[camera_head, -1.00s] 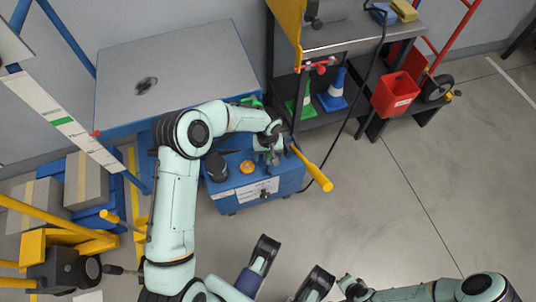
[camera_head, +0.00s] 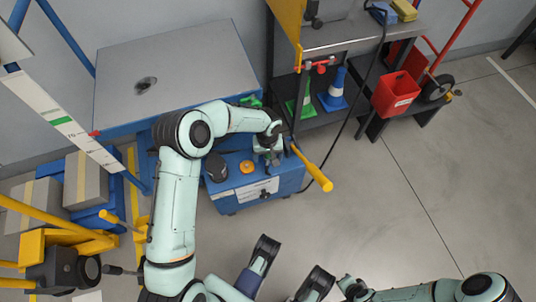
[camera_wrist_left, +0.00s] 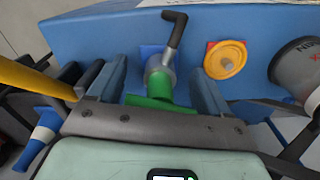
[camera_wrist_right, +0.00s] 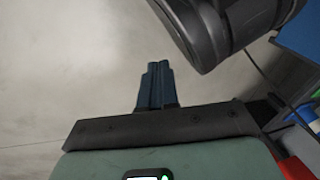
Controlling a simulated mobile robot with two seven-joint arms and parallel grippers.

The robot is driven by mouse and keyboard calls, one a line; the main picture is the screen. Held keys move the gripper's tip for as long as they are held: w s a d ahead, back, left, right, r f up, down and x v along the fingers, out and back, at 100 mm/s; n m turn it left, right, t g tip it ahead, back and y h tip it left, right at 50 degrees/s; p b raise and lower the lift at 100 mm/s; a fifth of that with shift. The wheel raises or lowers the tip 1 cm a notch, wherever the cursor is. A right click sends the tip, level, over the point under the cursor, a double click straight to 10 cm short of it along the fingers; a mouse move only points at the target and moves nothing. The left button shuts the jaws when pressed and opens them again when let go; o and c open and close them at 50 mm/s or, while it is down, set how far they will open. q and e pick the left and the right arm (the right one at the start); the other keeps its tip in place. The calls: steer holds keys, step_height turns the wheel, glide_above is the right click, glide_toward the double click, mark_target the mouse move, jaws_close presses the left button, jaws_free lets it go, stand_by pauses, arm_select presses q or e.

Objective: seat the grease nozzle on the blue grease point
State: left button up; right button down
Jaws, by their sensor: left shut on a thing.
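My left gripper (camera_head: 268,155) is over the blue cabinet (camera_head: 228,205). In the left wrist view the left gripper (camera_wrist_left: 158,78) has its fingers on either side of the grease nozzle (camera_wrist_left: 150,102), which has a green body, a grey collar and a dark bent end. The nozzle's collar lies over a blue square (camera_wrist_left: 150,50), the blue grease point, mostly hidden behind it. I cannot tell whether they touch. My right gripper (camera_wrist_right: 156,85) is shut and empty, away from the cabinet.
Beside the blue square is a yellow-orange disc (camera_wrist_left: 226,60) on a red patch, then a grey can (camera_wrist_left: 300,72). A yellow bar (camera_head: 312,168) sticks out at the cabinet's right. A shelf with cones (camera_head: 333,90) and a red bin (camera_head: 395,93) stands behind. Floor at right is clear.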

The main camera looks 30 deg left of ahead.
arm_select(q)
steer(key=shift+f, duration=0.4)
steer(key=o, duration=0.9)
steer(key=shift+c, duration=0.2)
